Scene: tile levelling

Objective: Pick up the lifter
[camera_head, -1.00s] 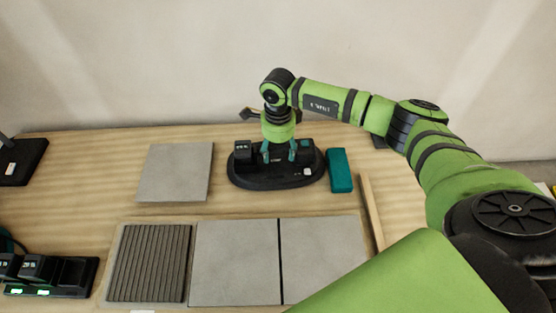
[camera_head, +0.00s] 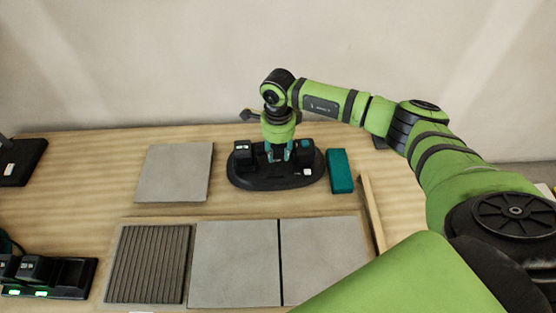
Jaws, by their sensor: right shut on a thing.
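The lifter (camera_head: 277,181) is a black device with a wide oval base and two raised black blocks. It rests on the wooden table, right of a loose grey tile. My right gripper (camera_head: 278,154) points down over its middle, between the two blocks. Its teal fingers are shut on the lifter's middle part, which is largely hidden by the fingers and wrist. The lifter sits level, and no gap shows under it. My left gripper is out of view.
A loose grey tile (camera_head: 174,172) lies left of the lifter; a teal block (camera_head: 340,171) stands close on its right. In front are a ribbed panel (camera_head: 148,264) and two laid tiles (camera_head: 236,262). A wooden strip (camera_head: 372,213) and black charger (camera_head: 75,276) flank them.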

